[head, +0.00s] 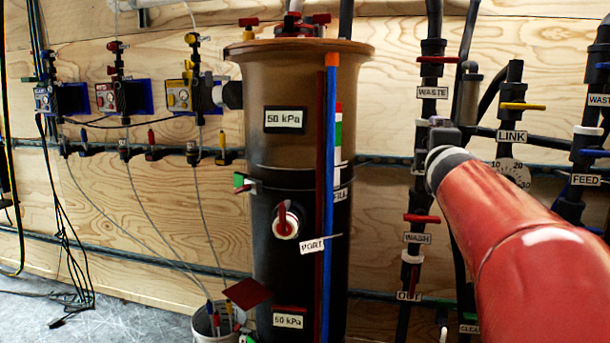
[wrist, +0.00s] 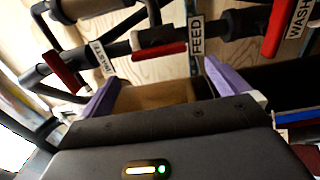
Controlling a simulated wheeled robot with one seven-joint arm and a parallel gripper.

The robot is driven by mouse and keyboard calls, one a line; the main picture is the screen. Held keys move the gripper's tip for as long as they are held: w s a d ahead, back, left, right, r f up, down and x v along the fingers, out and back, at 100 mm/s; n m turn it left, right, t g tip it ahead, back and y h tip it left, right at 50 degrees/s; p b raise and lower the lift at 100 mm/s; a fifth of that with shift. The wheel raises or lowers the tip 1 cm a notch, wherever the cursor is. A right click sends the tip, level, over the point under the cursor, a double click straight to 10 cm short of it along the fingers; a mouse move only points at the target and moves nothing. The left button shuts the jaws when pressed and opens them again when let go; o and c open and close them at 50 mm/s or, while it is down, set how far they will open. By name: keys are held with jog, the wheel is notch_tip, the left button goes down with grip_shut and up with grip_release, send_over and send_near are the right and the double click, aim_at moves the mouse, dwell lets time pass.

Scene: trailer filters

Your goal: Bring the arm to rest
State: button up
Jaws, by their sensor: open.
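My gripper (wrist: 160,72) shows in the wrist view with its two purple fingers spread apart. It is open, and I see nothing gripped between the fingers. A brown surface shows behind the gap; I cannot tell what it is. Dark pipes with red handles lie beyond the fingertips, near a FEED label (wrist: 196,38). In the head view my red arm reaches in from the lower right toward the pipes. The gripper cannot be made out clearly there.
A tall brown and black tank (head: 300,150) stands in the middle. Pipes with a yellow handle (head: 522,106) and a red handle (head: 422,218) line the wall around my arm. A white bucket (head: 213,325) stands on the floor at left. The left floor has loose cables.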

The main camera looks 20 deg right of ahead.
jog(key=s+a+f+m+g+y, duration=0.3)
jog(key=s+a+f+m, duration=0.1)
jog(key=s+a+f, duration=0.3)
jog(key=s+a+f+m+g+y+p, duration=0.1)
jog(key=s+a+f+m+g+y, duration=0.2)
jog(key=s+a+f, duration=0.4)
jog(key=s+a+f+m+g+y, duration=0.3)
jog(key=s+a+f+m, duration=0.2)
jog(key=a+f, duration=1)
jog(key=s, duration=0.2)
jog(key=shift+s+a+f+g+p, duration=0.25)
jog(key=shift+s+a+g+p, duration=0.05)
jog(key=shift+s+g+p, duration=0.1)
